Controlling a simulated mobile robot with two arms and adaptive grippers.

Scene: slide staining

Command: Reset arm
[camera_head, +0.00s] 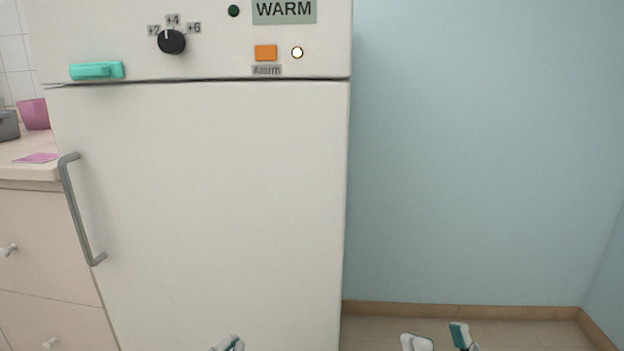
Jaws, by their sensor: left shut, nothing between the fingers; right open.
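My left gripper (229,343) shows only its tip at the bottom edge, in front of the lower part of the white refrigerator (215,200). Its fingers are shut with nothing between them. My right gripper (438,340) is at the bottom edge, right of the refrigerator and over the floor. Its two fingertips stand apart and nothing is between them. The rest of both arms is out of view. The refrigerator door is shut, with a grey vertical handle (78,210) on its left side. Neither gripper is near the handle.
The refrigerator's top panel has a black dial (172,41), an orange alarm button (265,53) and a WARM sign (284,10). A counter (20,172) with drawers stands at left, carrying a pink container (34,114). The floor (540,336) at right looks clear before the blue wall.

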